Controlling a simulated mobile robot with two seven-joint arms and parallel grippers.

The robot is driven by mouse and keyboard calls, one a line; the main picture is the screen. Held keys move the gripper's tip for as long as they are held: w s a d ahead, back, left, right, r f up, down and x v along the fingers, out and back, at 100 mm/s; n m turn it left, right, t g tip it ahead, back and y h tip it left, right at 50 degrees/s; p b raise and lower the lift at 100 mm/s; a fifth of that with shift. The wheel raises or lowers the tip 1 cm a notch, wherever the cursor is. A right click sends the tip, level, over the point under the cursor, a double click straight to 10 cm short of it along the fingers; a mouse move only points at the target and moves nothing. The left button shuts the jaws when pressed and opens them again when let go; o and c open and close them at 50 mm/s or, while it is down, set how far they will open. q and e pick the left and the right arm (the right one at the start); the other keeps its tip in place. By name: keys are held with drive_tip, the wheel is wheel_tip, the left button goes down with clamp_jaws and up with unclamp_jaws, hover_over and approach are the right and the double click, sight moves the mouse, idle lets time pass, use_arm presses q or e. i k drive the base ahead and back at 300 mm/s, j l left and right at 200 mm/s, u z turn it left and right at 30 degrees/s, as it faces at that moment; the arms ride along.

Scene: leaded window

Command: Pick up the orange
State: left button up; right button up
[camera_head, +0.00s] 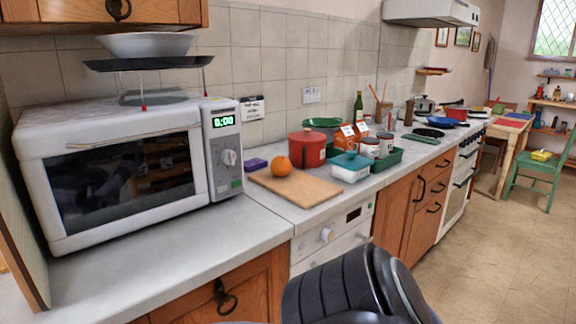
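The orange (282,166) sits on a wooden cutting board (302,189) on the counter, right of the microwave. It rests near the board's back edge, with a red pot close behind it to the right. A dark rounded part of my own body shows at the bottom centre. Neither of my grippers shows in the head view, and nothing visible touches the orange.
A white microwave (135,165) stands left of the board. The red lidded pot (307,147), a purple box (255,164) and a teal-lidded container (350,167) surround the orange. The counter front (180,265) below the microwave is bare.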

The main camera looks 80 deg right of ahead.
sight(281, 166)
drive_tip(key=k+z, duration=0.1)
drive_tip(key=z, duration=0.8)
drive_tip(key=k+l+z, duration=0.1)
drive_tip(key=z, duration=0.3)
drive_tip(key=l+z, duration=0.1)
drive_tip(key=z, duration=0.35)
drive_tip(key=k+l+z, duration=0.1)
drive_tip(key=z, duration=0.35)
